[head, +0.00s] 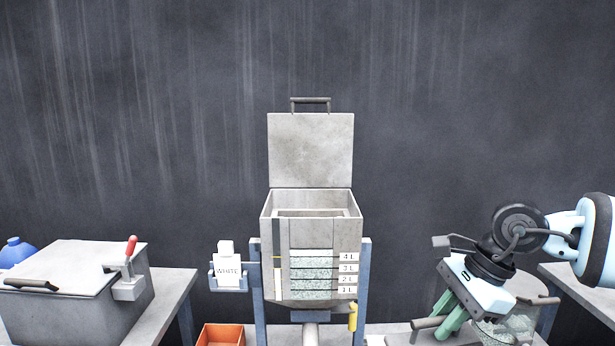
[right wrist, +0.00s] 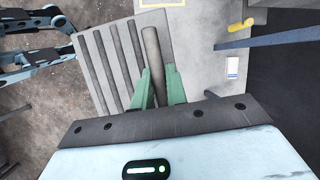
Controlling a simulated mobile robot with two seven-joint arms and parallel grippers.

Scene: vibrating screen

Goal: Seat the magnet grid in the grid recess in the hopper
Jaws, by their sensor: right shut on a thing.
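The grey hopper (head: 325,240) stands in the middle of the head view. Its lid (head: 310,150) is raised upright behind the opening. An inner ledge shows inside the mouth (head: 310,212), but the recess itself is not clearly visible. My right gripper (head: 452,318) is at the lower right, lower than the hopper's mouth and apart from it. In the right wrist view its green fingers (right wrist: 158,88) are shut on the round handle bar of the magnet grid (right wrist: 108,62), a grey frame of parallel bars. My left gripper is not in view.

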